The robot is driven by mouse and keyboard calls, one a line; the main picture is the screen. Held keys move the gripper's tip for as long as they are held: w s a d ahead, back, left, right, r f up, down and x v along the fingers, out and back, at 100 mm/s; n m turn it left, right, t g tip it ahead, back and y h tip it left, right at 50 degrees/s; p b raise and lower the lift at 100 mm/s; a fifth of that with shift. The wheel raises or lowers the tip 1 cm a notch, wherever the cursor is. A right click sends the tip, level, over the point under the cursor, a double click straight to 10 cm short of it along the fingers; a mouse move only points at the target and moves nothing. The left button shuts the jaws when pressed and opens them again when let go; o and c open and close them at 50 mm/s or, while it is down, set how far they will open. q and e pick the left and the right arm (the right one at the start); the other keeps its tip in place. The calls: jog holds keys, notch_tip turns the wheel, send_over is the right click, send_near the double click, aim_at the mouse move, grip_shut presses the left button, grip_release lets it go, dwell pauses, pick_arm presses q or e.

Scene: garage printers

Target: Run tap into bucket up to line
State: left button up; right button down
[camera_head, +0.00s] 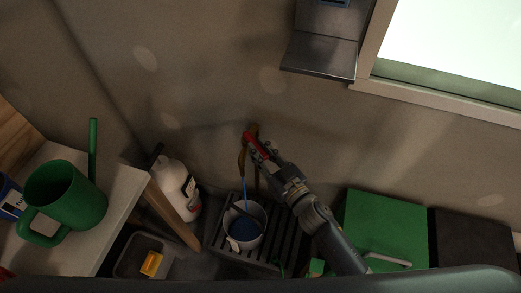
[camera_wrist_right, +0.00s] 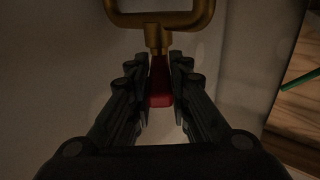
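A brass tap (camera_head: 242,160) with a red lever (camera_head: 256,146) is on the wall. A thin blue stream of water (camera_head: 244,190) runs from it into a light grey bucket (camera_head: 261,212) below. Blue water (camera_head: 246,230) shows inside the bucket; a fill line cannot be made out. A dark bar crosses the bucket's opening, and a pale tag is at its front. My right gripper (camera_head: 267,156) is at the lever. In the right wrist view the gripper's fingers (camera_wrist_right: 161,88) close in on both sides of the red lever (camera_wrist_right: 160,98), below the brass tap (camera_wrist_right: 158,22). My left gripper is out of view.
The bucket stands on a dark slatted grate (camera_head: 282,240). A white bottle (camera_head: 175,185) stands left of it. A green watering can (camera_head: 68,195) is on a pale shelf (camera_head: 112,215) at the left. A green box (camera_head: 385,225) stands right of my right arm.

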jog(key=shift+w+d+r+n+g+y+p, duration=0.15)
jog(key=shift+d+n+g+y+p, duration=0.25)
jog(key=shift+p, duration=0.3)
jog(key=shift+w+d+n+g+y+p, duration=0.1)
jog(key=shift+w+n+g+y+p, duration=0.2)
jog(key=shift+n+g+y, duration=0.4)
jog(key=shift+s, duration=0.1)
jog(key=c, duration=1.5)
grip_release()
jog(key=shift+f, duration=0.2)
jog(key=v, duration=1.2)
jog(key=shift+f, duration=0.2)
